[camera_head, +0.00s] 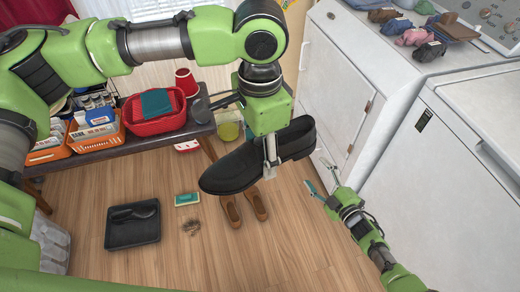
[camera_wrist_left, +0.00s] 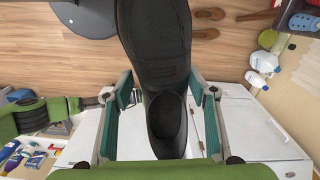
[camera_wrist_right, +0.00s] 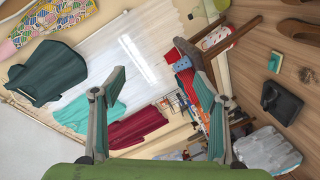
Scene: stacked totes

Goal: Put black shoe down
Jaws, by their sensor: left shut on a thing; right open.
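The black shoe (camera_head: 245,163) hangs in the air in the head view, above the wooden floor. My left gripper (camera_head: 271,160) is shut on it near its middle, with the toe pointing left. In the left wrist view the shoe (camera_wrist_left: 155,45) runs between the two fingers of the left gripper (camera_wrist_left: 160,112), its opening near the palm. My right gripper (camera_head: 322,180) is open and empty, to the right of the shoe. The right wrist view shows its spread fingers (camera_wrist_right: 160,85) with nothing between them.
A black tray (camera_head: 133,235) with a dark shoe-like item lies on the floor. A sponge box (camera_head: 187,199) and brown shoes (camera_head: 232,211) are nearby. A bench (camera_head: 95,145) holds orange and red baskets. White appliances (camera_head: 470,160) stand at right. Floor below is mostly clear.

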